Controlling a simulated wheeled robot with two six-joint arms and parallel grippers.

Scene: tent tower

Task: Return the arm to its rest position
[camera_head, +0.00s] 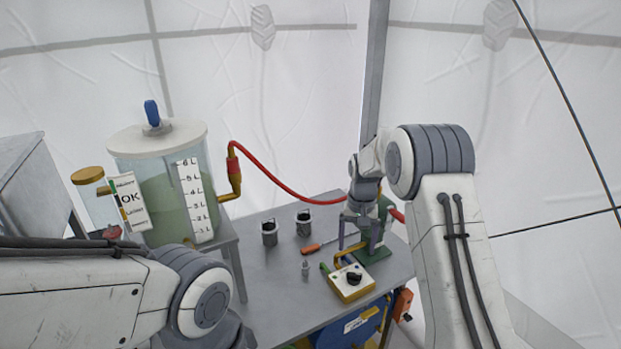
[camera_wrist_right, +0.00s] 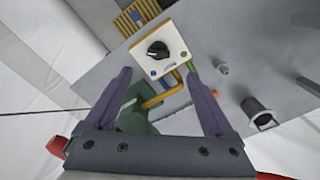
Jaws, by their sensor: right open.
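My right arm (camera_head: 445,230) reaches in from the right and bends down over the grey table (camera_head: 262,312). My right gripper (camera_head: 357,238) points down above a green block (camera_head: 376,256). In the right wrist view, the fingers of the right gripper (camera_wrist_right: 158,75) are spread apart, with nothing clasped between them. Part of the green block (camera_wrist_right: 132,118) shows behind them; whether they touch it cannot be told. My left arm (camera_head: 90,295) lies across the lower left of the head view, and its gripper is not visible.
A yellow-edged box with a black knob (camera_head: 351,283) stands beside the green block. Two dark cups (camera_head: 270,234) (camera_head: 304,223) and an orange screwdriver (camera_head: 312,248) are left of it. A large tank (camera_head: 160,190) with a red hose (camera_head: 282,186) stands at the left.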

